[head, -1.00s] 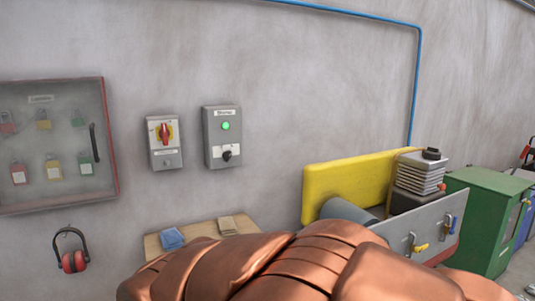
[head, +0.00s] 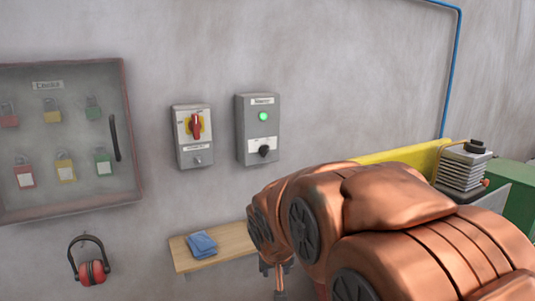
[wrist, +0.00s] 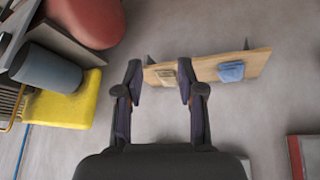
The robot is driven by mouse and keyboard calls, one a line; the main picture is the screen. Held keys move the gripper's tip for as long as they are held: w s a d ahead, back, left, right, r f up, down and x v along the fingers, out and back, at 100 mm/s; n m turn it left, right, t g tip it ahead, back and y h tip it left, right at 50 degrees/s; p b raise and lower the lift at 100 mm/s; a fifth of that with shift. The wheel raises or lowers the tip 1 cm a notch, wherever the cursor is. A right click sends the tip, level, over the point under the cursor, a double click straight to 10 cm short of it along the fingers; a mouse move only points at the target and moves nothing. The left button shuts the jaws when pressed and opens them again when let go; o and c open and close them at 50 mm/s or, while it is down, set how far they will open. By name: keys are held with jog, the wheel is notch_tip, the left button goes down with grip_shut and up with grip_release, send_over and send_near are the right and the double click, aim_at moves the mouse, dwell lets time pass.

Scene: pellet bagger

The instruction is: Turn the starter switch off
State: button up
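The starter box (head: 258,130) is a grey wall box with a lit green lamp (head: 263,116) and a black rotary knob (head: 264,151) below it. The starter box is not in the wrist view.
A wooden shelf (head: 236,240) with a blue cloth (head: 201,244) juts from the wall below the boxes. A glass-fronted padlock cabinet (head: 62,205) and red ear defenders (head: 93,271) are at left. Yellow machinery (wrist: 68,108) stands at right. The wall around the boxes is clear.

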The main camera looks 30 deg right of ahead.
jog(key=w+d+r+m+t+h, duration=0.1)
jog(key=w+d+r+t, duration=0.25)
jog(key=w+d, duration=0.35)
jog(key=w+d+r+m+t+h, duration=0.15)
jog(key=w+d+r, duration=0.35)
jog(key=w, duration=0.5)
jog(key=t+y, duration=0.4)
jog(key=t, duration=0.4)
send_near(266, 151)
jog(key=w, duration=0.1)
jog(key=shift+n, duration=0.35)
jog(key=shift+w+d+r+p, duration=0.1)
jog(key=shift+w+d, duration=0.1)
jog(key=shift+w, duration=1)
jog(key=shift+w+d+f+p, duration=0.15)
jog(key=shift+w+d, duration=0.1)
jog(key=shift+w, duration=0.95)
jog(key=shift+w+d+r+p, duration=0.1)
jog(key=shift+w+d+r, duration=0.1)
jog(key=shift+w, duration=0.95)
jog(key=shift+w+f, duration=0.2)
jog(key=shift+w, duration=0.3)
grip_shut()
jog(key=shift+a, duration=0.1)
